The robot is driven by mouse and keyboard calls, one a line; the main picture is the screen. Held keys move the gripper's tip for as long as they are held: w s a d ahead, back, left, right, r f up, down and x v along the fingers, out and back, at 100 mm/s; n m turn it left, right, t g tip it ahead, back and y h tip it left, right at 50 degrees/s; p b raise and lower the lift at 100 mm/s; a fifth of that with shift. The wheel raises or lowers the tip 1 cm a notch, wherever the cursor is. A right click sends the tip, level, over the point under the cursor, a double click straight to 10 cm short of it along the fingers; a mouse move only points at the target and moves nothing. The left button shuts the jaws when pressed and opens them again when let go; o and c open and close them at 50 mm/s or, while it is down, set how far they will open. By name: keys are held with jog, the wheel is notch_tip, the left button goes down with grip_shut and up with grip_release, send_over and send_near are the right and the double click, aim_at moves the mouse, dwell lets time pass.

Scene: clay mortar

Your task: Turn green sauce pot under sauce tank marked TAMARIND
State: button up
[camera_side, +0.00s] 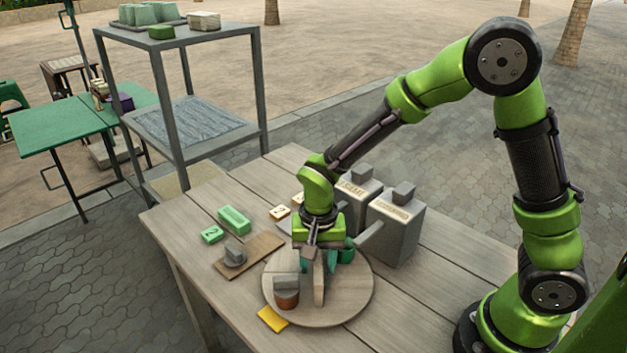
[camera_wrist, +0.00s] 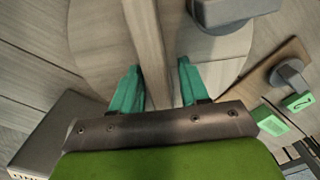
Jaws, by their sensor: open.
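A round wooden turntable (camera_side: 345,305) lies on the table, with an upright wooden bar (camera_side: 319,285) across it. My gripper (camera_side: 318,262) is low over the turntable, pointing down. In the wrist view its teal fingers (camera_wrist: 158,88) are apart, one on each side of the bar (camera_wrist: 148,40); contact is not clear. A green pot (camera_side: 346,251) shows partly behind my gripper, near the tanks. A brown pot with a grey lid (camera_side: 286,290) stands at the turntable's front left. Two grey tanks, one left (camera_side: 362,200) and one right (camera_side: 398,232), stand behind; their labels are too small to read surely.
A small board (camera_side: 250,255) with a grey piece lies left of the turntable. A green block (camera_side: 234,219), a green number tile (camera_side: 213,235) and a yellow tile (camera_side: 272,319) lie nearby. A metal shelf (camera_side: 183,35) stands behind the table.

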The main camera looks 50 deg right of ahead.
grip_shut()
